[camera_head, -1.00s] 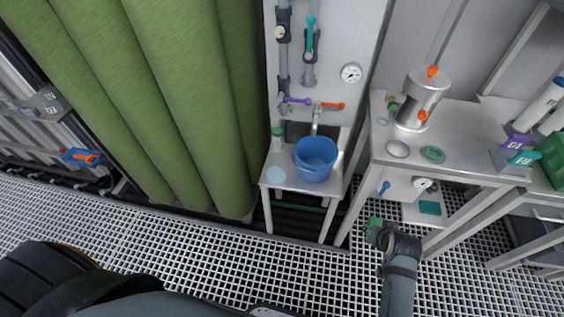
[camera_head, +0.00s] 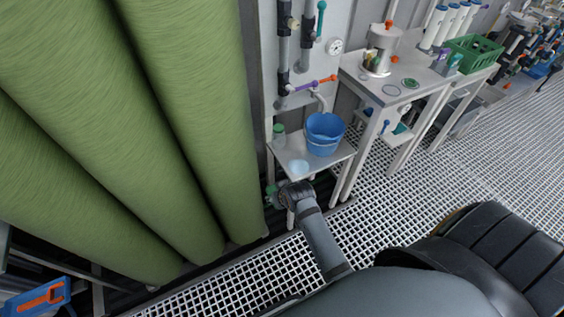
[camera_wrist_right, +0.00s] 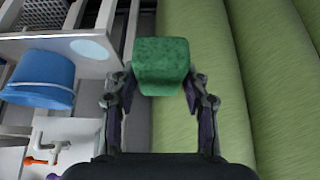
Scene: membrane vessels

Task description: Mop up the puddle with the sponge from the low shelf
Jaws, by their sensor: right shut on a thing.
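My right gripper (camera_wrist_right: 160,85) is shut on a green sponge (camera_wrist_right: 160,66), a speckled block held between its two fingers. In the head view the sponge (camera_head: 271,192) shows small at the end of my right arm, just left of and in front of the small sink table. The puddle (camera_head: 299,167) is a pale blue round patch on that table's near left part; it also shows in the right wrist view (camera_wrist_right: 90,48). The sponge appears apart from the puddle. My left gripper is not in view.
A blue bucket (camera_head: 324,134) stands on the small table (camera_head: 318,164), right of the puddle, under a tap. A green-capped jar (camera_head: 279,134) stands behind the puddle. Large green membrane rolls (camera_head: 190,120) rise close on the left. A bench (camera_head: 420,82) stands to the right.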

